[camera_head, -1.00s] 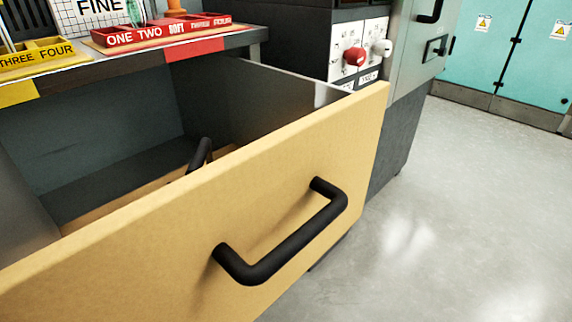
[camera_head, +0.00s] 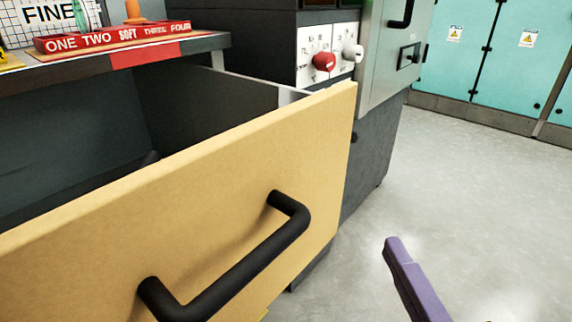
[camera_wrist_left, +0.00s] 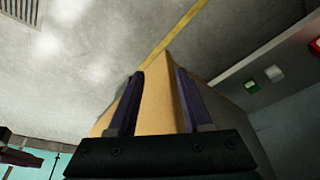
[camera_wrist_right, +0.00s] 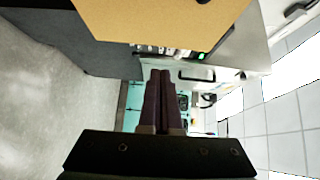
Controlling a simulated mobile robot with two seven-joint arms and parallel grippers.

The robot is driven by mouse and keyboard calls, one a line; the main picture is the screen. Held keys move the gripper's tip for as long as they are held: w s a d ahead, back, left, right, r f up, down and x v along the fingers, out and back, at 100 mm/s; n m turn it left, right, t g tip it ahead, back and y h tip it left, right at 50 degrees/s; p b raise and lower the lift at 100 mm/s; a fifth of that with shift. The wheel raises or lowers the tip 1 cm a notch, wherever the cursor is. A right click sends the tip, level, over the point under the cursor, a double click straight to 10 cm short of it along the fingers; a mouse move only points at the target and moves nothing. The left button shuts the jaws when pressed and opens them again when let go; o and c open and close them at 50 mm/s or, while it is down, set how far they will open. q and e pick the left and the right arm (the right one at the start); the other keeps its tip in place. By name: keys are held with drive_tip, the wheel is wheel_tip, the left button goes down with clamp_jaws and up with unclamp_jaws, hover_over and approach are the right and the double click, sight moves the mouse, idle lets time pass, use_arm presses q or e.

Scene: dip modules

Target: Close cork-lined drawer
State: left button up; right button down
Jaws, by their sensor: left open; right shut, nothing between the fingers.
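The drawer (camera_head: 200,178) stands well open, with a pale tan front and a black bar handle (camera_head: 235,265). Its inside is dark and mostly hidden behind the front; I cannot see a cork lining now. My right gripper (camera_head: 392,245) is right of the drawer front, over the floor, apart from the handle. In the right wrist view its fingers (camera_wrist_right: 162,75) are shut and empty, with a tan panel (camera_wrist_right: 160,20) beyond them. My left gripper (camera_wrist_left: 158,80) is out of the head view. In the left wrist view its fingers are open, either side of a tan panel (camera_wrist_left: 160,110); contact is unclear.
Above the drawer is a worktop with a red lettered tray (camera_head: 115,38). A grey cabinet (camera_head: 375,155) with a red knob (camera_head: 323,62) and a white knob stands right of the drawer. Turquoise lockers (camera_head: 500,60) line the back. The grey floor (camera_head: 440,200) at right is clear.

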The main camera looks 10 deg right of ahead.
drive_tip(key=b, duration=0.2)
approach(337, 172)
drive_tip(key=w+d, duration=0.3)
drive_tip(key=shift+w+a+f+m+h, duration=0.2)
drive_tip(key=shift+w+a+m+h, duration=0.1)
drive_tip(key=shift+w+a, duration=0.9)
drive_tip(key=shift+w, duration=0.15)
drive_tip(key=shift+r, duration=0.1)
drive_tip(key=shift+w, duration=0.15)
